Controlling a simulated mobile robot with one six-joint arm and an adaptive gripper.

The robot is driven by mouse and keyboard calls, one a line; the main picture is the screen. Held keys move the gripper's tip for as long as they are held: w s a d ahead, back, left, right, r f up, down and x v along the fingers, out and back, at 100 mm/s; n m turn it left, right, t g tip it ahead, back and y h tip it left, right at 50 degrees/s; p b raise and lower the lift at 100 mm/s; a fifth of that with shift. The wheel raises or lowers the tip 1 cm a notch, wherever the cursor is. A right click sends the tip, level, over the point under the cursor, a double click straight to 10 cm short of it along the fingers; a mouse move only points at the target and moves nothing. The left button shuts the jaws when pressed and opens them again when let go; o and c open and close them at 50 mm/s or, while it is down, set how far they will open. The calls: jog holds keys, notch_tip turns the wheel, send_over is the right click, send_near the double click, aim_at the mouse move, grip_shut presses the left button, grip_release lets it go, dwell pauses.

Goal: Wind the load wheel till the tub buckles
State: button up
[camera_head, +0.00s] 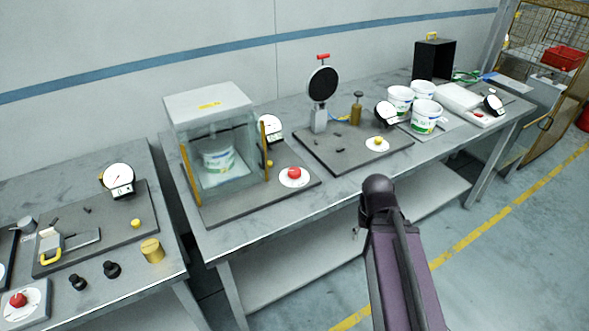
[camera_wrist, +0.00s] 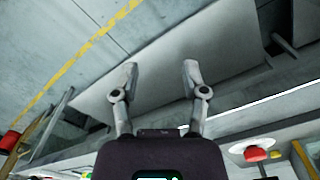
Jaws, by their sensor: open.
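A white tub (camera_head: 218,160) with a green and blue label stands inside a clear-walled chamber (camera_head: 190,165) with a white top, on the middle bench; it looks upright. A white dial gauge (camera_head: 271,127) is at the chamber's right. A red knob on a white disc (camera_head: 293,174) sits in front of it; a red knob (camera_wrist: 256,154) also shows in the wrist view. I cannot tell which part is the load wheel. My gripper (camera_wrist: 159,68) is open and empty, its fingers wide apart over the lower shelf, away from the chamber. The head view does not show its fingers clearly.
A black disc on a post (camera_head: 322,84) with a red handle stands further right on the middle bench (camera_head: 235,237). Several tubs (camera_head: 424,117) and a black box (camera_head: 432,61) stand beyond. The left bench holds a gauge (camera_head: 118,178) and small parts.

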jog(key=shift+d, duration=0.3)
jog(key=o, duration=0.5)
jog(key=shift+w+d+r, duration=0.1)
jog(key=shift+w, duration=0.05)
jog(key=shift+o, duration=0.5)
jog(key=shift+w+r, duration=0.2)
jog(key=shift+w, duration=0.1)
notch_tip(320, 180, up, 13)
jog(key=n+p, duration=1.1)
jog(key=p, duration=0.3)
send_over(294, 170)
jog(key=shift+r, duration=0.1)
notch_tip(294, 170, down, 14)
jog(key=b, duration=1.4)
